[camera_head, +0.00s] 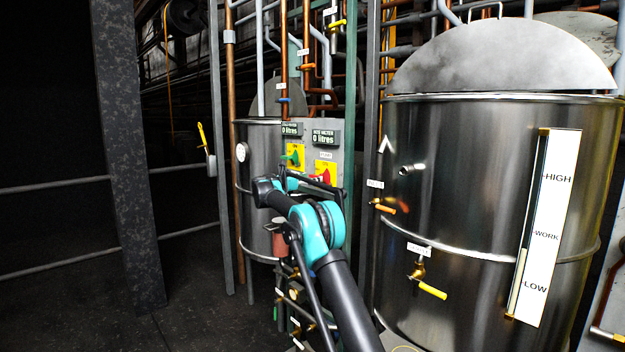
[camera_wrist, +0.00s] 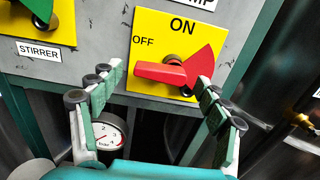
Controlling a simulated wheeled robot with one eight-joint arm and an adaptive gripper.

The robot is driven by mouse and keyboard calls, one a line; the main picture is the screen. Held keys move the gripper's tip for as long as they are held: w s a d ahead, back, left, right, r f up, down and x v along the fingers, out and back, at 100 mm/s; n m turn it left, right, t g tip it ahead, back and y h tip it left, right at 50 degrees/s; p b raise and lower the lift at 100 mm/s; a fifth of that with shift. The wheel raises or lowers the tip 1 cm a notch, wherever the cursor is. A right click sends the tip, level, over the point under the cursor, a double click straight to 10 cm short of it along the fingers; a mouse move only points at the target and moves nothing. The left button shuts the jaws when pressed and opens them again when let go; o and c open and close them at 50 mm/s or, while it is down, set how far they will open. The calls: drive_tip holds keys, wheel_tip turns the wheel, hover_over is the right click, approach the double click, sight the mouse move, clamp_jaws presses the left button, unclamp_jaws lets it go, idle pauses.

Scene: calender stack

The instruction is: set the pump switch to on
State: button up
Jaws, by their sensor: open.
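The pump switch (camera_wrist: 185,72) is a red handle on a yellow plate (camera_wrist: 150,22) marked ON at the top and OFF at the left. Its narrow end points left, just below OFF; its wide fan-shaped end is at the right. In the head view the red switch (camera_head: 322,178) shows partly behind my arm. My gripper (camera_wrist: 157,80) is open in front of the panel. Its left finger is left of the plate, and its right finger overlaps the handle's wide end in the picture. I cannot tell whether it touches.
A green stirrer switch (camera_wrist: 36,8) sits on another yellow plate to the left. A round gauge (camera_wrist: 108,130) is below the panel. Pipes run closely around.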

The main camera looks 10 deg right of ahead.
drive_tip(key=shift+w+d, duration=0.35)
drive_tip(key=shift+d, duration=0.2)
drive_tip(key=shift+c, duration=0.6)
drive_tip(key=c, duration=1)
drive_tip(key=shift+c, duration=0.2)
